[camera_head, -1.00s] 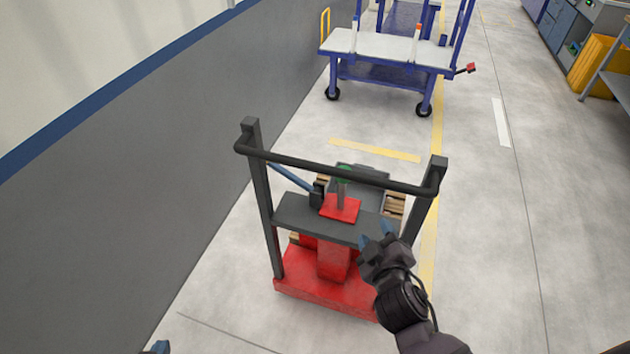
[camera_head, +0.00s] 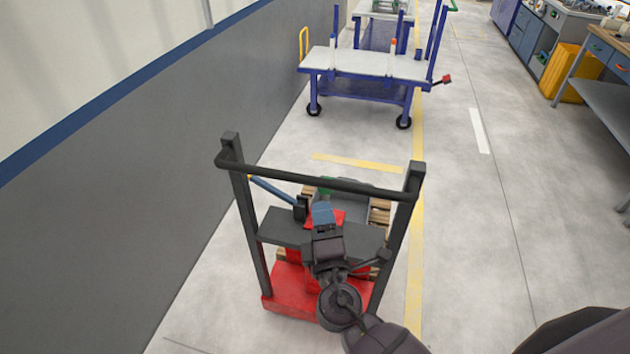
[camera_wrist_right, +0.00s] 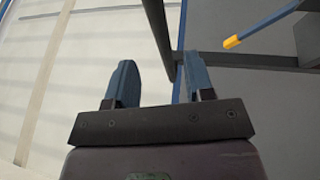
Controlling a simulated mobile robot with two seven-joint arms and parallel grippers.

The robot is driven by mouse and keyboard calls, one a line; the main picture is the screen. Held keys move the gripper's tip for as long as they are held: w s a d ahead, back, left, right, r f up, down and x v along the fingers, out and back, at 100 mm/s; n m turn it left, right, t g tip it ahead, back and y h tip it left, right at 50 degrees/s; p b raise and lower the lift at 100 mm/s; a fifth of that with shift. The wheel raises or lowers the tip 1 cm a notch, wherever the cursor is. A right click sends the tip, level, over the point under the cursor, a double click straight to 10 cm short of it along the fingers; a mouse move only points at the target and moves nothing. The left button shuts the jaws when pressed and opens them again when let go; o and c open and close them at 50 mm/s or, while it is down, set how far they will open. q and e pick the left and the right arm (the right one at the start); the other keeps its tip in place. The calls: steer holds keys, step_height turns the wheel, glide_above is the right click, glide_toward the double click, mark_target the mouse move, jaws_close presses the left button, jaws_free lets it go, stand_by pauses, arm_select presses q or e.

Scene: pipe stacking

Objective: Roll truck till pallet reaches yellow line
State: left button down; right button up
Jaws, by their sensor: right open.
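The red pallet truck (camera_head: 290,292) stands on the floor with its dark push frame and handlebar (camera_head: 320,180) toward me. A wooden pallet (camera_head: 380,212) shows behind the frame, carrying a grey bin (camera_head: 350,207). A yellow line (camera_head: 357,162) crosses the floor beyond the pallet, with bare floor between them. My right gripper (camera_head: 322,212) is in front of the truck's frame, below the handlebar. In the right wrist view its blue fingers (camera_wrist_right: 163,85) are open and empty, with a dark bar of the frame beyond them. My left gripper does not show.
A blue cart with a white top (camera_head: 370,66) stands beyond the line. A grey wall (camera_head: 110,200) runs along the left. A long yellow floor line (camera_head: 417,240) runs along the right side. The floor farther right is clear up to workbenches (camera_head: 600,90).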

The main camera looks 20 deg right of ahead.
mark_target(316, 186)
steer(key=p+x, duration=0.1)
steer(key=x, duration=0.8)
steer(key=shift+r+p, duration=0.1)
steer(key=shift+p, duration=0.2)
steer(key=shift+c, duration=0.4)
jaws_close()
